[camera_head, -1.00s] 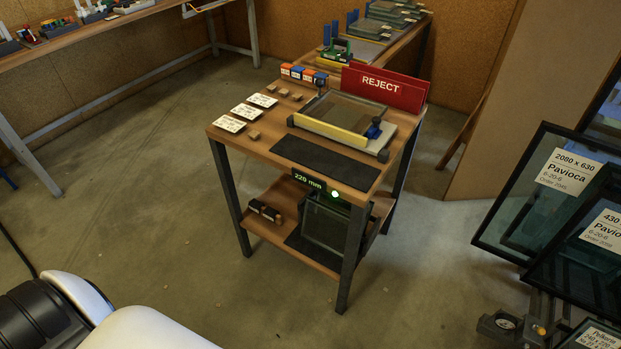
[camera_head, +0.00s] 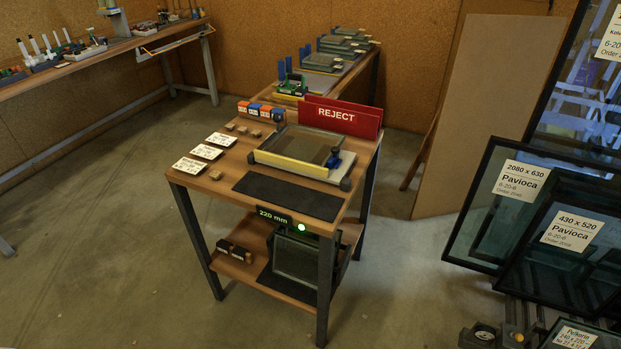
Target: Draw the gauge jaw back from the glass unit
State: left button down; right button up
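A small glass unit (camera_head: 300,146) lies in a gauge fixture on the top of the wooden table. A yellow bar (camera_head: 291,164) runs along the fixture's front edge. A blue part with a dark knob (camera_head: 334,159) sits at its right end; I cannot tell whether this is the gauge jaw or whether it touches the glass. Another glass unit (camera_head: 297,258) stands tilted on the lower shelf, under a "220 mm" display (camera_head: 274,216) with a lit green lamp (camera_head: 303,228). Neither of my grippers is in view.
A dark mat (camera_head: 290,195) lies bare in front of the fixture. Labels (camera_head: 206,152) and small wooden blocks are at the left. Red REJECT boards (camera_head: 341,117) stand behind. Large framed panes (camera_head: 509,205) lean at the right. The floor left of the table is clear.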

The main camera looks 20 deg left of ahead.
aim_at(334, 162)
jog(key=i+l, duration=0.15)
jog(key=i, duration=0.35)
jog(key=i+l, duration=0.15)
jog(key=i, duration=0.35)
